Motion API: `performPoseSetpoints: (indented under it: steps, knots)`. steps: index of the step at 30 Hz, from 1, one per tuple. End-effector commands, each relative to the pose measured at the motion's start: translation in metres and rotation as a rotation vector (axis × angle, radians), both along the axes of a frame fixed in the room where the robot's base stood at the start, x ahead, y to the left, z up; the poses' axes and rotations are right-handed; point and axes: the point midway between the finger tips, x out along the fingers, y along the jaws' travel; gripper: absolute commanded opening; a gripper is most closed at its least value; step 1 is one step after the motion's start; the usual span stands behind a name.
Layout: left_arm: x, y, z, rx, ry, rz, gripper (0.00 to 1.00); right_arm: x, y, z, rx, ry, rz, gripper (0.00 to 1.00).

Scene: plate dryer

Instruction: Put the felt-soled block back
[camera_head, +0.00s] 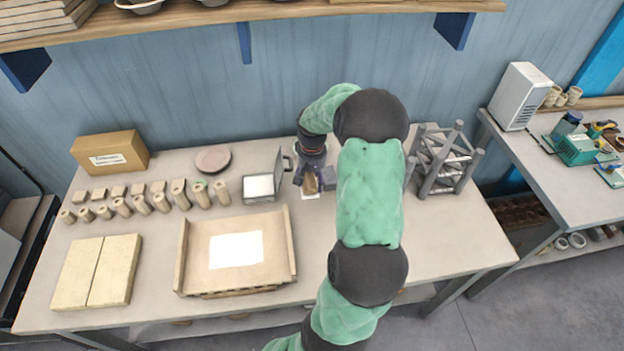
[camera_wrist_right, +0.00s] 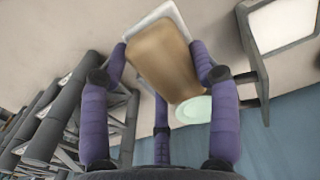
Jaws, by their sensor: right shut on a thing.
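The block (camera_wrist_right: 160,62) is brown with rounded edges, and it sits between the purple fingers of my right gripper in the right wrist view. My right gripper (camera_head: 311,184) is shut on it. In the head view the block (camera_head: 311,186) shows as a small brown patch below the fingers. A white square (camera_wrist_right: 168,14) shows behind the block in the right wrist view, and its edge shows in the head view. I cannot tell whether the block touches it. The block's sole is hidden. My left gripper is not in view.
An open lidded box (camera_head: 258,188) stands just left of the gripper. A wooden tray (camera_head: 187,258) with a white sheet is in front. A grey rack (camera_head: 441,160) stands to the right, behind my arm. A pale green disc (camera_wrist_right: 192,109) lies near the fingers. Several cylinders stand left.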

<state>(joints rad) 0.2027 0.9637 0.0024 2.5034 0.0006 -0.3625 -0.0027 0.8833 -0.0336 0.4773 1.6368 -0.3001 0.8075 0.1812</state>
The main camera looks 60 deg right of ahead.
Motion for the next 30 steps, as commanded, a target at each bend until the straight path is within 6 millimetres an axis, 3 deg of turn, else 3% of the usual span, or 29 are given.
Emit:
performPoseSetpoints:
  steps: [11,15,21,30]
  knots:
    - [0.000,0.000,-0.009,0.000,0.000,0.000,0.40,0.033,-0.061,-0.033,0.000,0.001,0.001,0.09]
    - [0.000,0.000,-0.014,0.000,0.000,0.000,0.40,0.042,-0.077,-0.058,0.003,0.003,0.001,0.09]
    - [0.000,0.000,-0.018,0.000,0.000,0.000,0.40,0.052,-0.094,-0.079,0.001,0.001,0.002,0.09]
    - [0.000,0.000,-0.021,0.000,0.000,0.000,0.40,0.057,-0.104,-0.093,0.001,0.001,0.002,0.09]
